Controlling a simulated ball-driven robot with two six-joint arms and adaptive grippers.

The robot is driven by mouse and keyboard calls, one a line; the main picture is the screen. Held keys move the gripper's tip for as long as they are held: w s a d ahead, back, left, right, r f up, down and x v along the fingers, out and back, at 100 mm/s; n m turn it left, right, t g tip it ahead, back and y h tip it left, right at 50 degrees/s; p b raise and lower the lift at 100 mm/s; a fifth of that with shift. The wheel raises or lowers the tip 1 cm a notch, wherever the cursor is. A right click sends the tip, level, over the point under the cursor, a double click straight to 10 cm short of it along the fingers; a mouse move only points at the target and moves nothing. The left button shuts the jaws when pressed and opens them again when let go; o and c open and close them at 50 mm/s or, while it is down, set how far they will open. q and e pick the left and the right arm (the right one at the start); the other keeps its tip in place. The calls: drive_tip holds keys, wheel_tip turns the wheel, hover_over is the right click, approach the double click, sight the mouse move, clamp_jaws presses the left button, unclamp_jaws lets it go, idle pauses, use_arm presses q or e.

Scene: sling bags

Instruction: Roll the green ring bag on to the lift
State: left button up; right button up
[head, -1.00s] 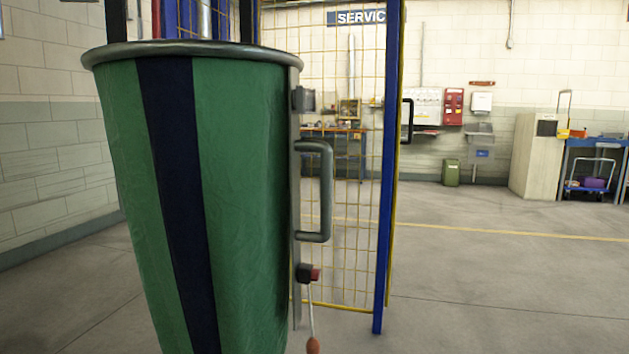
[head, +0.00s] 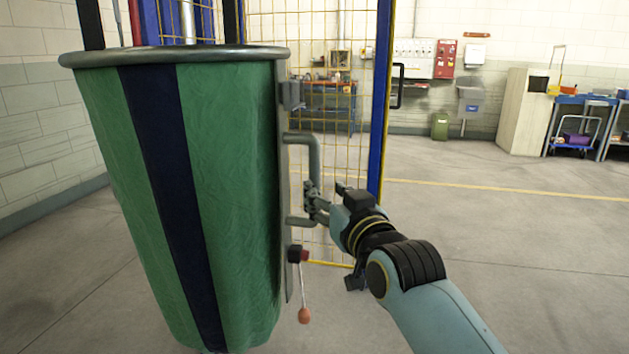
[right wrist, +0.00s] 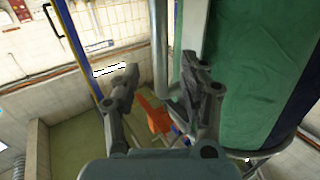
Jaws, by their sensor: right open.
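The green ring bag (head: 236,190), with a dark blue stripe and a grey metal ring rim (head: 180,56), stands large at left in the head view. A grey vertical bar on its right side carries a D-shaped handle (head: 303,138). My right gripper (head: 318,203) is open at the lower part of this handle; its fingers overlap the handle, and contact cannot be told. In the right wrist view the open fingers (right wrist: 160,92) are beside the green cloth (right wrist: 245,70). Blue posts and yellow mesh (head: 345,180), apparently the lift frame, stand behind the bag. My left gripper is not in view.
A lever with an orange knob (head: 304,315) hangs below the handle. A gate-like black handle (head: 397,86) sits on the blue post. Open floor (head: 510,240) lies to the right. A green bin (head: 440,126), cabinet (head: 526,110) and trolley (head: 575,140) stand far back.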

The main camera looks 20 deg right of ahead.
sight(316, 184)
drive_tip(key=w, duration=0.6)
drive_tip(key=shift+w, duration=0.3)
drive_tip(key=shift+c, duration=0.4)
clamp_jaws()
drive_tip(key=shift+f, duration=0.1)
